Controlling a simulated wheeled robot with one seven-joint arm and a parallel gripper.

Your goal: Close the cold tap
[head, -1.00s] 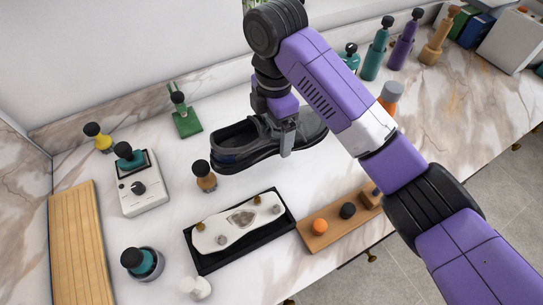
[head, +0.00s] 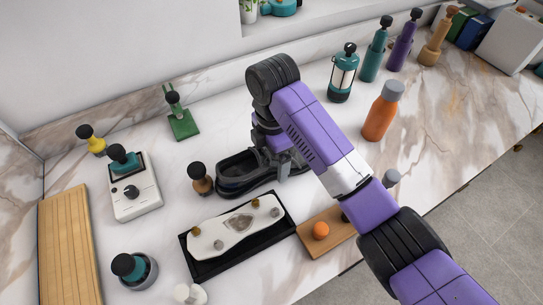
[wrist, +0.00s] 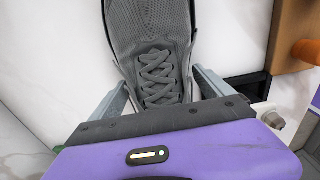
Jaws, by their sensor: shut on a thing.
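No tap can be made out in either view. My gripper (head: 272,150) is low over the bench, largely hidden by my own arm in the head view. It is shut on a dark grey laced shoe (head: 235,178). In the wrist view, the knitted upper and laces of the shoe (wrist: 155,55) lie between the two fingers of my gripper (wrist: 160,85), one on each side. The shoe's far end is hidden behind my arm in the head view. I cannot tell whether its sole touches the bench.
In front of the shoe lies a black tray (head: 205,268) with a pale plate. A brown-bodied bottle (head: 201,182) stands close to the shoe's left. A wooden board (head: 312,242) with an orange ball is front right. An orange bottle (head: 380,118) and lantern (head: 343,75) stand right.

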